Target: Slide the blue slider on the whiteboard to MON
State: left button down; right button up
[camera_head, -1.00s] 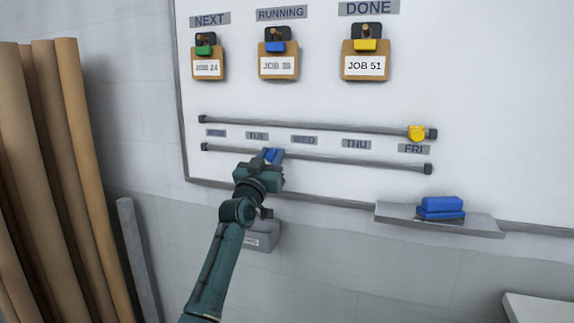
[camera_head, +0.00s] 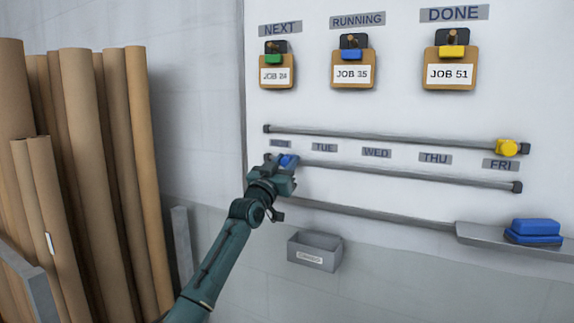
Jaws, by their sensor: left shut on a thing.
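The whiteboard (camera_head: 400,110) carries two horizontal rails with day labels between them. My left gripper (camera_head: 283,163) is shut on the blue slider (camera_head: 289,160) at the left end of the lower rail (camera_head: 420,176). The slider is just below the MON label (camera_head: 280,143), slightly to its right and left of the TUE label (camera_head: 324,147). The gripper partly hides the slider and the rail's left end. A yellow slider (camera_head: 507,148) sits near the right end of the upper rail (camera_head: 390,136), above FRI. My right gripper is not in view.
Clipboards for JOB 24 (camera_head: 277,72), JOB 35 (camera_head: 353,72) and JOB 51 (camera_head: 449,70) hang above the rails. A grey box (camera_head: 315,251) is on the wall below. Tall brown rolls (camera_head: 85,140) stand at left.

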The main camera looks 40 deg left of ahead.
pick_arm(q)
jog(key=c, duration=1.3)
grip_release()
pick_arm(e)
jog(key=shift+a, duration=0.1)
pick_arm(q)
jog(key=shift+s+d+f, duration=0.1)
jog(key=shift+s+f, duration=0.15)
jog(key=shift+s, duration=0.05)
jog(key=shift+b+v, duration=1.25)
jog(key=shift+v, duration=5)
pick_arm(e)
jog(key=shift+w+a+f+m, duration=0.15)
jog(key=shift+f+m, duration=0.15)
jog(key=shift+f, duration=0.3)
pick_arm(q)
jog(key=shift+o, duration=0.5)
jog(key=shift+r, duration=0.2)
